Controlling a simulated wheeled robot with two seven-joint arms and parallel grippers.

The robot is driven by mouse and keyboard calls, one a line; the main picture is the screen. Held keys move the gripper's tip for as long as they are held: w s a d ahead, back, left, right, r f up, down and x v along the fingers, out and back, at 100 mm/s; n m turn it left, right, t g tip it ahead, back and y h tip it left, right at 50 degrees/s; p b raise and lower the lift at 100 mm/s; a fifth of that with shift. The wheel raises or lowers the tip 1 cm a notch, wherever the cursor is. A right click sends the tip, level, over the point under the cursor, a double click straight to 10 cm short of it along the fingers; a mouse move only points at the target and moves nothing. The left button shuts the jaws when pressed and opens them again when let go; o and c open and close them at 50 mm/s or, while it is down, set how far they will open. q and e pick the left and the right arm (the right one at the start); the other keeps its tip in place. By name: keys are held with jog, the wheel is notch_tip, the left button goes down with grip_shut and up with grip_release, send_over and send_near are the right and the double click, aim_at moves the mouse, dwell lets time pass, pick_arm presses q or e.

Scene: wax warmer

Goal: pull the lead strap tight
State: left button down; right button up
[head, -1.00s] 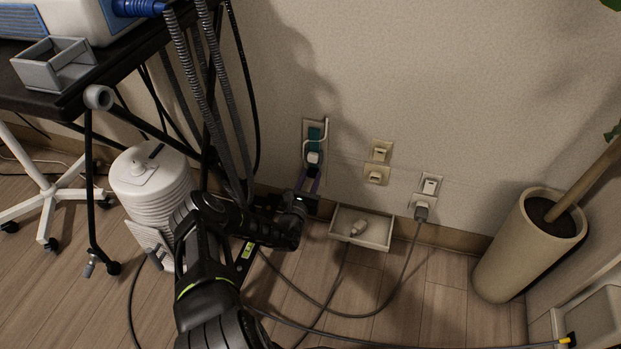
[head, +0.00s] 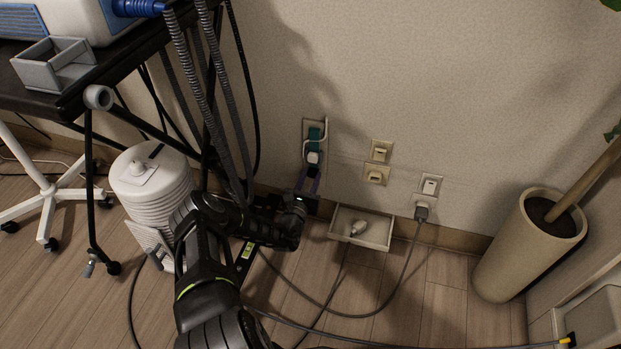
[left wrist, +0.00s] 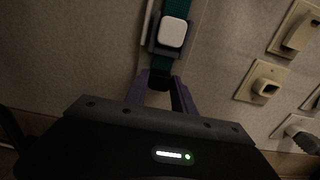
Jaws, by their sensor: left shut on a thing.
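The lead strap (head: 316,134) is a teal band hanging on the wall over an outlet plate, with a white cord looped beside it. A white buckle-like block (head: 313,157) sits on its lower part. In the left wrist view, the teal strap (left wrist: 176,8) runs down through a dark frame around the white block (left wrist: 172,32), and its dark lower end (left wrist: 161,78) hangs below. My left gripper (head: 309,180) is just below the block, its purple fingers shut on that lower end. The fingertips (left wrist: 160,83) partly hide it. My right gripper is not in view.
Wall outlets (head: 378,163) are to the right, one with a grey plug (head: 421,213). An open tray (head: 375,240) with a pale plug (head: 358,228) lies below. A white ribbed canister (head: 150,190) and black cart (head: 80,95) stand left, a planter (head: 525,245) right. Cables cross the floor.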

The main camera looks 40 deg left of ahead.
pick_arm(q)
notch_tip(320, 180, down, 5)
jog(key=b, duration=0.2)
jog(key=shift+f+b, duration=0.2)
jog(key=shift+b, duration=0.2)
jog(key=c, duration=1.3)
grip_release()
jog(key=shift+f, duration=0.1)
jog(key=shift+o, duration=1.3)
